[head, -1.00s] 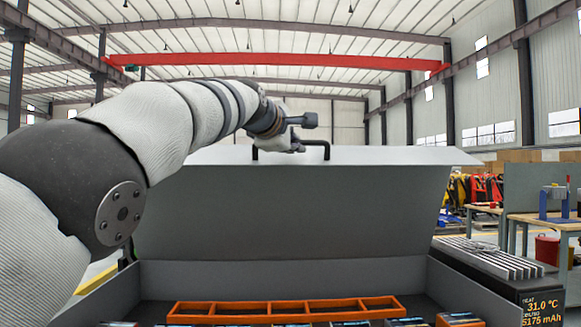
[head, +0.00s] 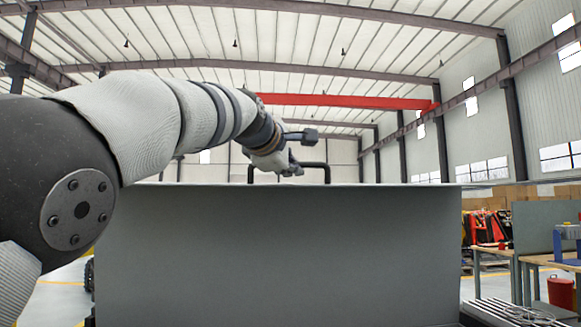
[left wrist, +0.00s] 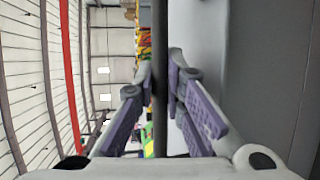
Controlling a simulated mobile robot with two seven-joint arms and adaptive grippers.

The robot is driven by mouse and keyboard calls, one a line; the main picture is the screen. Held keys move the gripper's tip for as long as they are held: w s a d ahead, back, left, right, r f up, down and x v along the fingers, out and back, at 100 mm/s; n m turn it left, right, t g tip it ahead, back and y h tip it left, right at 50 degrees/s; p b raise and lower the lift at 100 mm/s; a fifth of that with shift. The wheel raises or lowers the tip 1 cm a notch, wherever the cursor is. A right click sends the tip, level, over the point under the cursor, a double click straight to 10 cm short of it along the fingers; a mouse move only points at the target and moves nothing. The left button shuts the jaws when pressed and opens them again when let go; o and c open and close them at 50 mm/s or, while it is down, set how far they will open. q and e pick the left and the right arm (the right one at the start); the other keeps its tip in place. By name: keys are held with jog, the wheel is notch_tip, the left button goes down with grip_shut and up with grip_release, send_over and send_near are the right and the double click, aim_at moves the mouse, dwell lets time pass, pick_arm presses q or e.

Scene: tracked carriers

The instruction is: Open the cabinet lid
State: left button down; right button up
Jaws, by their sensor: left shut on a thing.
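The grey cabinet lid (head: 280,255) stands raised in the head view, its broad inner face toward me and its top edge roughly level. Its dark handle (head: 327,172) sticks up beyond that edge. My left arm comes over from the left, and my left gripper (head: 290,170) is at the handle's middle. In the left wrist view the handle (left wrist: 160,60) runs as a dark bar between the fingers of the left gripper (left wrist: 164,80), which are shut on it. The lid's grey surface (left wrist: 270,50) lies to the right there. The cabinet's inside is out of the head view. My right gripper is not in view.
A ribbed metal block (head: 508,313) shows at the lower right beside the lid. Workbenches (head: 545,258) and a red bin (head: 561,292) stand farther back on the right. The space above the lid is free up to the hall roof.

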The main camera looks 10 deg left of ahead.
pick_arm(q)
jog(key=shift+f, duration=0.25)
jog(key=c, duration=1.7)
grip_release()
jog(key=shift+a, duration=0.1)
jog(key=shift+o, duration=0.2)
jog(key=shift+r, duration=0.1)
jog(key=shift+w, duration=0.1)
